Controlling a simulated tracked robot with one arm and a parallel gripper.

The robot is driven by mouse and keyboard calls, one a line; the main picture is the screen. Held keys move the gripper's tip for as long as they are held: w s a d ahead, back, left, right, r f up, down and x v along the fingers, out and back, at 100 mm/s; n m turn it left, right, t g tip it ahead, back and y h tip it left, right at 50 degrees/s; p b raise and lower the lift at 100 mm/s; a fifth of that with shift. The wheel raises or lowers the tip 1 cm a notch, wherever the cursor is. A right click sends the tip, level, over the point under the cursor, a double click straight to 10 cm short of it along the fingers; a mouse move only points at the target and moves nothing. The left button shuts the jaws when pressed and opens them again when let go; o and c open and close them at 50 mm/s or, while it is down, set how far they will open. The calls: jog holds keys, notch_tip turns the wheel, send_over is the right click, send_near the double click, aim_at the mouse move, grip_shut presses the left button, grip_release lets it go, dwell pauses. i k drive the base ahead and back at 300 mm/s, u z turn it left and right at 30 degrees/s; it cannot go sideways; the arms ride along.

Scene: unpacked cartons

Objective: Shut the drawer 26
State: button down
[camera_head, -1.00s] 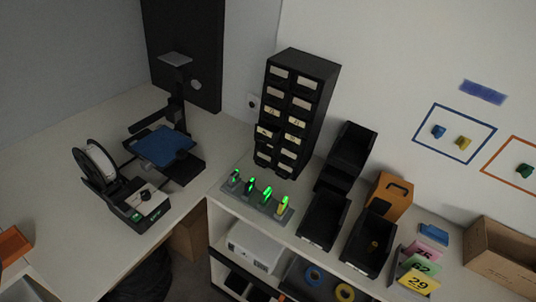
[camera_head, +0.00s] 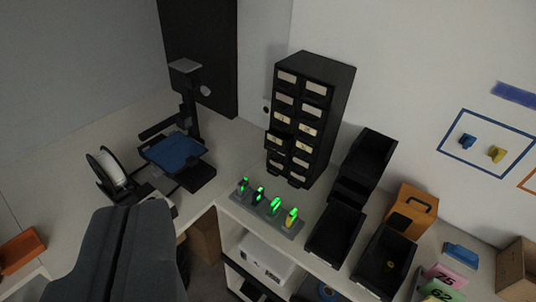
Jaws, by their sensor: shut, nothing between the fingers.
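A tall black drawer cabinet (camera_head: 338,108) with two columns of small drawers stands on the bench against the wall. Each drawer has a pale label; the numbers are too small to read, so I cannot tell which is 26. One drawer in the left column, below the middle (camera_head: 278,140), appears to stick out; the others look flush. My gripper (camera_head: 130,209) shows as two broad dark grey fingers side by side at the lower left, closed and empty. In the picture it is left of and below the cabinet, apart from it. It hides part of the desk.
A grey rack with several green-lit items (camera_head: 270,207) stands in front of the cabinet. Black bins (camera_head: 336,236) and an orange box (camera_head: 412,209) stand to its right. A 3D printer (camera_head: 174,152) and a white spool (camera_head: 106,166) are at the left.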

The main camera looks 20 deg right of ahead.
aim_at(280, 142)
jog(key=z, duration=0.05)
jog(key=i, duration=1)
jog(key=u, duration=0.05)
